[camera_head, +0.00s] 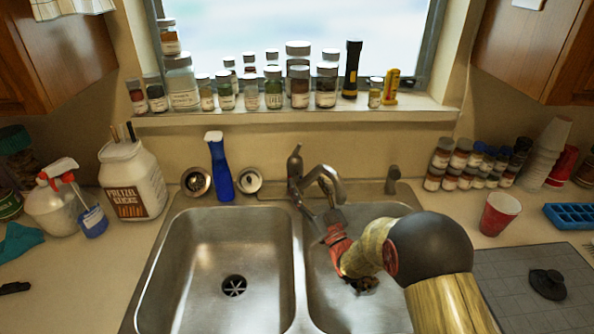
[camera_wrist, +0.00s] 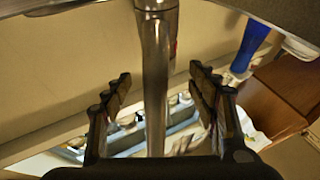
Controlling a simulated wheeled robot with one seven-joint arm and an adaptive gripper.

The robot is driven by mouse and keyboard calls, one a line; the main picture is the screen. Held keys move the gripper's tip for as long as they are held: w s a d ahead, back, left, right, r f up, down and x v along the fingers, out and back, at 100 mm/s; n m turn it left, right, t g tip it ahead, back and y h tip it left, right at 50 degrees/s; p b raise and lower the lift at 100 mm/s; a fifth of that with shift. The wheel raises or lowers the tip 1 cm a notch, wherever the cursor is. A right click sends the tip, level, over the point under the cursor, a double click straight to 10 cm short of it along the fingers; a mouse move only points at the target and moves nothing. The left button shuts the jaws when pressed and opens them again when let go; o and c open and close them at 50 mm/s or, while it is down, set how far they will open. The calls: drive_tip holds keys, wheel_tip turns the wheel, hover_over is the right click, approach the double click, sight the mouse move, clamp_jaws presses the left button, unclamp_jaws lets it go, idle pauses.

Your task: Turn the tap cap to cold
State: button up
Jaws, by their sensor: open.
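The metal tap (camera_head: 296,185) stands at the back of the sink, between the two basins. Its cap with a short lever (camera_head: 295,158) is on top, and its spout (camera_head: 325,172) curves to the right. My gripper (camera_head: 318,203) is just below the spout, over the back of the right basin, and lower than the cap. In the wrist view my gripper (camera_wrist: 160,88) is open, with a finger on each side of a metal tap part (camera_wrist: 155,70). Whether a finger touches it, I cannot tell. My arm hides part of the right basin.
A small metal dispenser (camera_head: 392,180) stands to the right. Jars and a flashlight (camera_head: 352,68) line the windowsill. A red cup (camera_head: 500,214) is on the right counter. The left basin (camera_head: 215,250) is empty.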

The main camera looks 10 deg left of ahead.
sight(301, 171)
drive_tip(key=shift+b+x, duration=0.7)
drive_tip(key=shift+x, duration=2.4)
drive_tip(key=shift+f, duration=0.1)
drive_tip(key=shift+c, duration=1.1)
drive_tip(key=c, duration=1)
drive_tip(key=shift+o, duration=0.2)
drive_tip(key=shift+w+d+n+g+y+b, duration=0.15)
drive_tip(key=shift+n+g+y+b, duration=0.45)
drive_tip(key=shift+g+y, duration=0.25)
drive_tip(key=shift+n+g+y+b, duration=0.35)
drive_tip(key=shift+n+g+y, duration=0.55)
drive_tip(key=shift+g, duration=0.35)
drive_tip(key=o, duration=1.2)
